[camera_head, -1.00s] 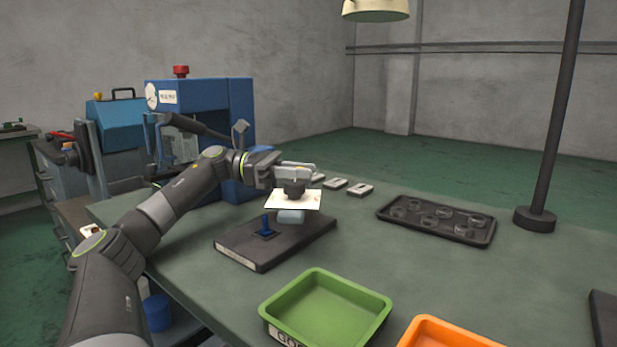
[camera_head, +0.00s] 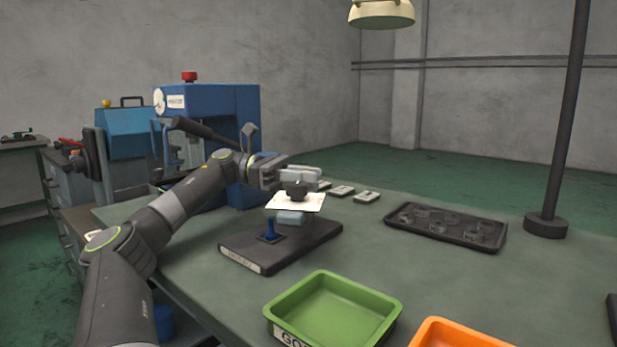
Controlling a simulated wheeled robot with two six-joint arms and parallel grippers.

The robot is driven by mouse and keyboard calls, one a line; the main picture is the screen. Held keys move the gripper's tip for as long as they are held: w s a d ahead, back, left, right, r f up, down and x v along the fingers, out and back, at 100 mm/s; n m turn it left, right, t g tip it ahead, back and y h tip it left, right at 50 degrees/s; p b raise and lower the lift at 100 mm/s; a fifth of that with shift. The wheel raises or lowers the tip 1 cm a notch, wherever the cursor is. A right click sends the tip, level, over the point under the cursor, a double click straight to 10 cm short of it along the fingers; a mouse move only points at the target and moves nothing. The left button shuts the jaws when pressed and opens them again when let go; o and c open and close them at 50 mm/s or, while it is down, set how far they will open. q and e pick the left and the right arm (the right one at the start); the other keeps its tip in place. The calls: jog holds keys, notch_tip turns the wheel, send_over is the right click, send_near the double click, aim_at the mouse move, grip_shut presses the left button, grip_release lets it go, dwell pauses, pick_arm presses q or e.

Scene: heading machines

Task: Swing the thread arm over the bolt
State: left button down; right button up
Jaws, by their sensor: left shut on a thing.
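My left gripper (camera_head: 297,183) is shut on a dark round knob (camera_head: 297,190) above a pale flat plate (camera_head: 296,202). I take this plate and knob to be the thread arm; its pivot cannot be made out. A light grey block (camera_head: 291,218) shows under the plate. My right gripper is not in view.
A green tray (camera_head: 335,277) and an orange tray (camera_head: 455,330) stand in front. A dark tray (camera_head: 446,241) with several clear round cups lies at right, near a lamp post (camera_head: 561,120). A blue machine (camera_head: 222,100) stands behind my arm. The table's middle right is clear.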

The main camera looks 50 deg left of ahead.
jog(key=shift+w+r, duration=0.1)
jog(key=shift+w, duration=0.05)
pick_arm(q)
jog(key=c, duration=1.3)
grip_release()
jog(key=shift+c, duration=0.2)
